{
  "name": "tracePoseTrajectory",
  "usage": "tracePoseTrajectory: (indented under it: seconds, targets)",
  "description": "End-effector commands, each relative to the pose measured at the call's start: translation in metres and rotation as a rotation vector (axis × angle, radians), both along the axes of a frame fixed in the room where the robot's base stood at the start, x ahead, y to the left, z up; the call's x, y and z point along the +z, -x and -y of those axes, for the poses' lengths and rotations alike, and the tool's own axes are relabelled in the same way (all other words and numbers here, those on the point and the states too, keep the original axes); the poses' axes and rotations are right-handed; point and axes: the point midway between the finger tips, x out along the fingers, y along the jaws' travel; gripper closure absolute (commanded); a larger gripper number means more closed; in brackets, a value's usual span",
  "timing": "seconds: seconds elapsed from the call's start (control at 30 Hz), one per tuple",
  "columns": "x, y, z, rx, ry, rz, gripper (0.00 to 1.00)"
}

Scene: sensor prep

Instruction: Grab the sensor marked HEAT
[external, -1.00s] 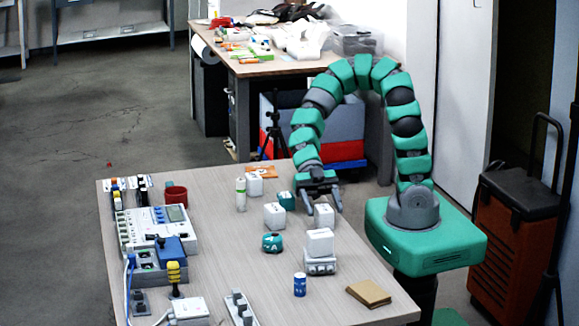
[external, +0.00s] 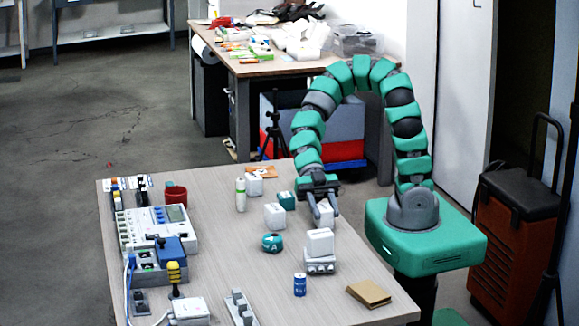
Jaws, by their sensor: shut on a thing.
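My gripper (external: 325,212) points down with its fingers on both sides of a small white cube (external: 325,215), shut on it near the right side of the table. Other white cubes stand close by: one to the left (external: 275,216), one farther back (external: 255,187), and one (external: 319,241) on top of a grey-white block (external: 320,264). A green cube (external: 287,201) is just left of my gripper. A rounded green piece (external: 272,243) with a light mark lies nearer the camera. The labels are too small to read, so I cannot tell which is marked HEAT.
A blue can (external: 300,285) and a brown pad (external: 369,293) lie near the front. Instruments with cables (external: 165,230) fill the left side. The table's middle left is clear.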

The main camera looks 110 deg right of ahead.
Motion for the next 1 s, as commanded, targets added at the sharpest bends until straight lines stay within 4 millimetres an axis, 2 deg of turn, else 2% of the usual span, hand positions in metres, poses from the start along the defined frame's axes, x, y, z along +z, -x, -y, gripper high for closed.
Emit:
tracePoseTrajectory:
  seconds: [0.33,0.87,1.0]
  targets:
    - [0.036,0.0,0.0,0.002,-0.001,0.004,0.87]
    - [0.03,0.044,0.02,-0.005,0.005,0.006,0.87]
    - [0.033,0.062,0.028,-0.007,0.002,0.005,0.87]
